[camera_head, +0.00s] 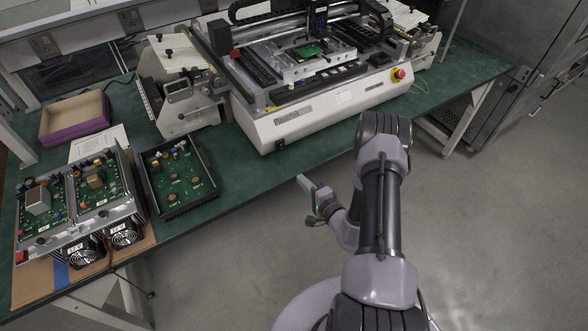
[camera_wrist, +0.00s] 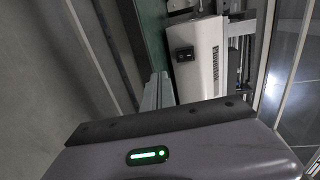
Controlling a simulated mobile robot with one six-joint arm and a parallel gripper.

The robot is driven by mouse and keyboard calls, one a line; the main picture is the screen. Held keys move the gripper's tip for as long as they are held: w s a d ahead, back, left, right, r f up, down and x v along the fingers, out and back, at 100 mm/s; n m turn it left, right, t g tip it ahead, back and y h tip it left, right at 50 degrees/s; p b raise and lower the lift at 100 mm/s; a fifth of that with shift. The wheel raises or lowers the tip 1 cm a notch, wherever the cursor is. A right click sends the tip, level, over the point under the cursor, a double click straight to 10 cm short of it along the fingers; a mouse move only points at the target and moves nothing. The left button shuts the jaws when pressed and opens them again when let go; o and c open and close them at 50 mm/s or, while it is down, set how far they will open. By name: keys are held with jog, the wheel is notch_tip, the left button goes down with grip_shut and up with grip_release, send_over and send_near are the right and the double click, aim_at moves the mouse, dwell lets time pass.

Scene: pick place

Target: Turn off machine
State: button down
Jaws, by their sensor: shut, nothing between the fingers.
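The machine (camera_head: 335,112) is a white and grey benchtop unit on the green table. A black switch (camera_head: 281,143) is low at the left end of its front face. A red knob on a yellow base (camera_head: 398,74) is at the right end. In the wrist view, the machine's white front (camera_wrist: 205,60) is turned sideways, with the black switch (camera_wrist: 183,54) near its end. My gripper (camera_head: 302,182) is shut and empty, in front of the table edge, below and apart from the switch. Its grey fingers (camera_wrist: 157,90) show in the wrist view, apart from the machine.
The green table (camera_head: 235,172) has a clear strip before the machine. An open black case with a circuit board (camera_head: 180,178), a larger board unit with fans (camera_head: 85,200) and a purple-sided box (camera_head: 75,117) are at left. Open floor (camera_head: 480,220) lies right.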

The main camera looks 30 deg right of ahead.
jog(key=shift+s+f, duration=0.15)
jog(key=shift+s, duration=1.2)
jog(key=w+a+r+n+g+y, duration=0.35)
jog(key=a+r+n+y, duration=0.25)
jog(key=a+r+y, duration=0.7)
jog(key=s+a+r+n+g, duration=0.2)
jog(key=s+a+r+g, duration=0.1)
jog(key=a+r, duration=0.4)
jog(key=s+a+r+n+g, duration=0.3)
jog(key=s+a+r+g, duration=0.15)
jog(key=r, duration=0.35)
jog(key=s+a+r+n+g+h, duration=0.1)
jog(key=s+a+r+g+h, duration=0.15)
jog(key=s, duration=0.35)
jog(key=s+a+r+n+g+h, duration=0.1)
jog(key=s+a+r+n+h, duration=0.15)
jog(key=s, duration=0.25)
jog(key=s+d+r+m+t+h, duration=0.1)
jog(key=s+d+r+t+h, duration=0.3)
jog(key=s+d+h, duration=0.2)
jog(key=shift+s+d+r+h, duration=0.15)
jog(key=shift+s+d+h, duration=0.1)
jog(key=shift+d+h, duration=0.15)
